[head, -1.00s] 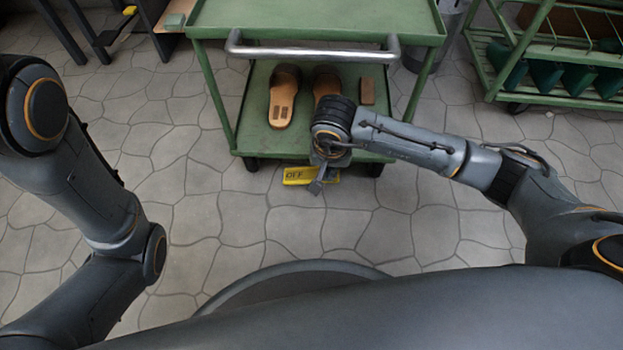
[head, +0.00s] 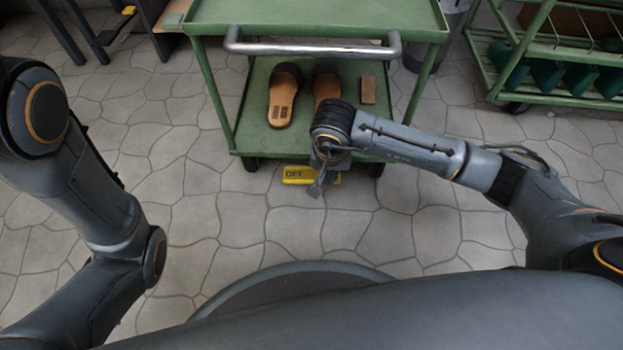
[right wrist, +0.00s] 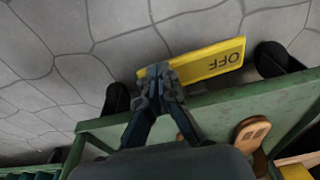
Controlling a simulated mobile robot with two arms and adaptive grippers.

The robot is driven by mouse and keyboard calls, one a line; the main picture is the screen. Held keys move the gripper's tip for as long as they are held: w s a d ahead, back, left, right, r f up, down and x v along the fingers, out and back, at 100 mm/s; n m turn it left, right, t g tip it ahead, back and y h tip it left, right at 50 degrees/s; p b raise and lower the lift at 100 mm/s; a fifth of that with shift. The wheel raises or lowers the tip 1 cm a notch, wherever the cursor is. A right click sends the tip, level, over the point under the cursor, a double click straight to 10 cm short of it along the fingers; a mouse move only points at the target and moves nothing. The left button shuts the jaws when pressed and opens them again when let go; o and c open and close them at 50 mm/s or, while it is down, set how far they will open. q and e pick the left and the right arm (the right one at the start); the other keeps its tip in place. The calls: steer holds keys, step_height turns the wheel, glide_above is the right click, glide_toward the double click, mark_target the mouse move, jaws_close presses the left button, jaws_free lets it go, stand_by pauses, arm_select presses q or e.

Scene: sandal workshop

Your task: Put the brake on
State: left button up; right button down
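The green cart (head: 243,139) stands in front of me in the head view, with its metal push handle toward me. A yellow brake pedal (head: 296,174) marked OFF sticks out low under the cart's near edge, between two dark casters. It also shows in the right wrist view (right wrist: 216,60), with the letters upside down. My right gripper (head: 317,189) is low at the pedal, toward its right half in the head view. In the right wrist view its fingertips (right wrist: 158,76) are together and overlap one end of the pedal; I cannot tell whether they press it. My left gripper is out of view.
Two brown sandals (head: 283,98) and a small brown block (head: 368,90) lie on the cart's lower shelf. A green rack (head: 550,91) with dark green bins stands at the right. The stone floor (head: 230,220) before the cart is clear.

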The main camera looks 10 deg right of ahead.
steer(key=shift+f, duration=0.4)
steer(key=shift+r+p, duration=2.45)
steer(key=shift+r, duration=1.15)
